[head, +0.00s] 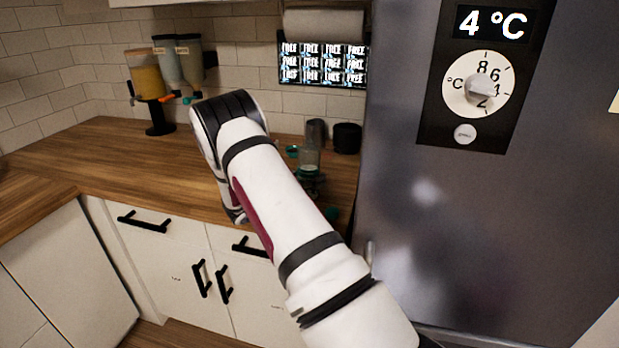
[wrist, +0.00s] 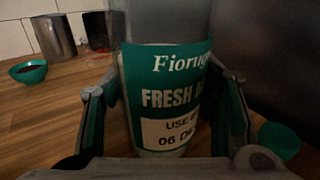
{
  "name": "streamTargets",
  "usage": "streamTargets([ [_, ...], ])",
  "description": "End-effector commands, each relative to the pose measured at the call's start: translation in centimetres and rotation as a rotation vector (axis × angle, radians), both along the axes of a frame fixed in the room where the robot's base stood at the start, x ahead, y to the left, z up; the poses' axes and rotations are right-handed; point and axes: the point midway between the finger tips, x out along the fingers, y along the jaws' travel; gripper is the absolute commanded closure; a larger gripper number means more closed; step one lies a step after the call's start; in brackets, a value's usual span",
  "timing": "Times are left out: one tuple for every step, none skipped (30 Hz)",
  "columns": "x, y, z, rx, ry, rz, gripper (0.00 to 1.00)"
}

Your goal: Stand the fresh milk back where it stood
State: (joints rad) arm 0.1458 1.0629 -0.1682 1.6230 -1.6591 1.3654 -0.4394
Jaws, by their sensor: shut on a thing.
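The fresh milk (wrist: 175,85) is a clear bottle with a green label reading "FRESH M…" and a white use-by patch. It fills the middle of the wrist view and looks upright. My gripper (wrist: 165,125) is shut on it, one finger on each side of the label. In the head view the milk's pale upper part (head: 309,160) shows just past my arm, at the counter beside the fridge. Its base is hidden, so I cannot tell whether it touches the wood.
A green bowl with dark contents (wrist: 28,72) and a metal cup (wrist: 53,36) stand behind left. A flat green disc (wrist: 280,140) lies at right. A black canister (head: 347,138) stands at the back. The fridge (head: 470,220) borders the right; the wooden counter (head: 110,165) is clear at left.

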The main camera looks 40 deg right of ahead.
Motion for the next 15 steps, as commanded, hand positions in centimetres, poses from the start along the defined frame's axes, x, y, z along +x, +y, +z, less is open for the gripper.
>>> streamTargets([
  [0.03,-0.01,-0.04,-0.002,-0.001,0.0,0.92],
  [0.04,-0.01,-0.13,-0.002,-0.001,0.0,0.92],
  [0.04,-0.02,-0.24,-0.002,-0.001,0.0,0.92],
  [-0.01,0.0,-0.29,0.0,0.0,0.0,0.39],
  [-0.01,0.0,-0.27,0.0,0.0,0.0,0.32],
  [-0.02,0.0,-0.26,0.0,0.0,0.0,0.26],
  [-0.02,0.0,-0.26,0.0,0.0,0.0,0.26],
  [-0.02,0.0,-0.26,0.0,0.0,0.0,0.26],
  [-0.02,0.0,-0.25,0.0,0.0,0.0,0.26],
  [-0.02,0.0,-0.25,0.0,0.0,0.0,0.26],
  [-0.02,0.0,-0.25,0.0,0.0,0.0,0.26],
  [-0.02,0.0,-0.25,0.0,0.0,0.0,0.26],
  [-0.01,0.0,-0.25,0.0,0.0,0.0,0.26],
  [-0.01,0.0,-0.25,0.0,0.0,0.0,0.26],
  [-0.02,0.0,-0.21,0.0,0.0,0.0,0.26],
])
